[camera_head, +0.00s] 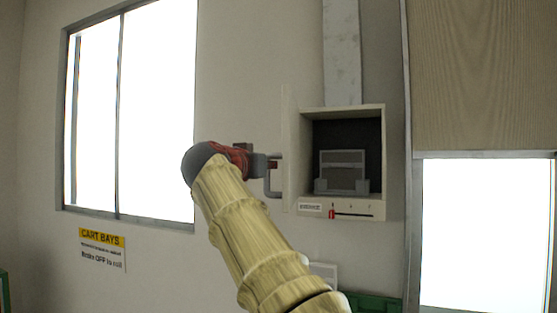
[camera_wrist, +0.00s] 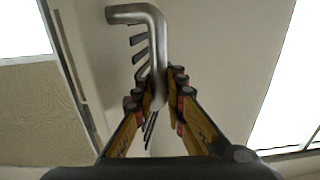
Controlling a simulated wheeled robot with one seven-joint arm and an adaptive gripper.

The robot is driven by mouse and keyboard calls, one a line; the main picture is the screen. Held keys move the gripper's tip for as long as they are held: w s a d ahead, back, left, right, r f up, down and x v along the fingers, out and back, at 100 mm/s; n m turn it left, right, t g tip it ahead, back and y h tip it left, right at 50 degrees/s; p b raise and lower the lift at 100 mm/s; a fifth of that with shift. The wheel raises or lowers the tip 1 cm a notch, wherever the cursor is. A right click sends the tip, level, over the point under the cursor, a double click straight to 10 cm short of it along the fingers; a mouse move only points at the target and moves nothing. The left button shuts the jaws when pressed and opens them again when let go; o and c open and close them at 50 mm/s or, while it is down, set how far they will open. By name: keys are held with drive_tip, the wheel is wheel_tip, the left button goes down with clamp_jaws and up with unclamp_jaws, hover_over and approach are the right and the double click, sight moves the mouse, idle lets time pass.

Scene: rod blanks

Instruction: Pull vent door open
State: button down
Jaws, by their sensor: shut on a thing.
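The vent door (camera_head: 289,150) stands swung out from the left side of a pale wall box (camera_head: 345,108), seen nearly edge-on, so the box front is open. A grey bar handle (camera_head: 272,188) is on the door's left-facing side. My gripper (camera_head: 274,163) is shut on this handle. In the wrist view my gripper (camera_wrist: 158,95) has its fingers on both sides of the bent metal handle (camera_wrist: 157,45). Dark slots of the door show behind the handle there. The fingertips are small and partly hidden in the head view.
A grey slatted unit (camera_head: 342,170) sits inside the box. A red slider (camera_head: 332,214) is on the box's lower edge. A duct (camera_head: 342,50) rises above. A window (camera_head: 130,110) is at left, above a "CART BAYS" sign (camera_head: 102,248). A green container (camera_head: 375,303) is below.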

drive_tip(key=w+a+m+g+h+p, duration=0.2)
drive_tip(key=a+p, duration=0.4)
drive_tip(key=p, duration=0.4)
drive_tip(key=shift+w+m+h, duration=0.4)
drive_tip(key=shift+w+h, duration=0.05)
drive_tip(key=shift+h, duration=0.45)
drive_tip(key=shift+a+f, duration=0.1)
drive_tip(key=shift+a, duration=0.05)
drive_tip(key=c, duration=2.3)
unclamp_jaws()
drive_tip(key=shift+a, duration=0.1)
drive_tip(key=shift+o, duration=1.3)
drive_tip(key=shift+s+a, duration=0.25)
drive_tip(key=shift+s, duration=0.05)
drive_tip(key=shift+o, duration=1)
drive_tip(key=shift+w+d, duration=0.2)
drive_tip(key=shift+d, duration=0.1)
drive_tip(key=shift+s, duration=0.1)
